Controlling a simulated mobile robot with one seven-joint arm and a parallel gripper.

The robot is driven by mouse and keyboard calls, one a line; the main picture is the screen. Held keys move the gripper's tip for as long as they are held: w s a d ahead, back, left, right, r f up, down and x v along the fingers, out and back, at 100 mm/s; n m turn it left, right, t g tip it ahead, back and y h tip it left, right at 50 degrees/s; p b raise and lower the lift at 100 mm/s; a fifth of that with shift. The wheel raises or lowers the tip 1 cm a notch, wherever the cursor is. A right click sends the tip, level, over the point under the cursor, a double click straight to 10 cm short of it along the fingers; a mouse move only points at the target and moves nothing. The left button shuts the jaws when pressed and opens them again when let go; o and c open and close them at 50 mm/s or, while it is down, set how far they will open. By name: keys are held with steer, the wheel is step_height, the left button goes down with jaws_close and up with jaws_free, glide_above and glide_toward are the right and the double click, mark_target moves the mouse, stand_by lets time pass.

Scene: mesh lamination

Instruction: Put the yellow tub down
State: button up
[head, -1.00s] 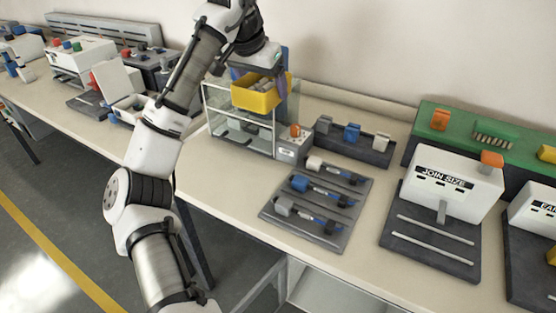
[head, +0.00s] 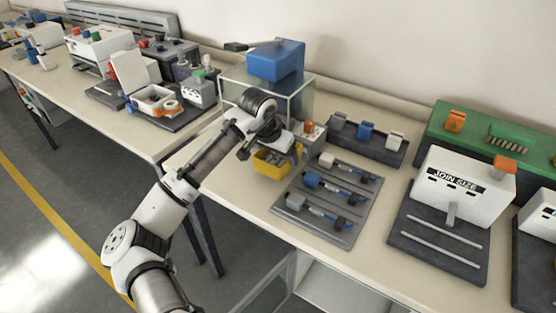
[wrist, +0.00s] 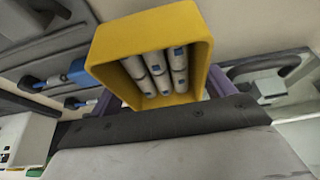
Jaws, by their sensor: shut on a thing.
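The yellow tub (head: 272,168) is at the front of the workbench, below my gripper, just left of the grey tool tray. In the wrist view the yellow tub (wrist: 142,36) holds several grey cylinders with blue marks. My gripper (head: 279,145) is shut on the tub; in the wrist view purple finger parts (wrist: 214,82) show beside it. The tub's underside is hidden, so I cannot tell whether it touches the bench top.
A glass-sided rack (head: 296,100) with a blue box (head: 275,60) on top stands behind the gripper. The grey tray (head: 328,199) with several blue-handled tools lies close on the right. Bare bench top (head: 222,190) is free to the left.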

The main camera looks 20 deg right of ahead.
mark_target(279, 163)
steer(key=shift+f, duration=1.5)
steer(key=shift+f, duration=0.2)
steer(key=o, duration=1)
steer(key=shift+o, duration=0.3)
steer(key=shift+s+d, duration=0.1)
steer(key=shift+s, duration=0.05)
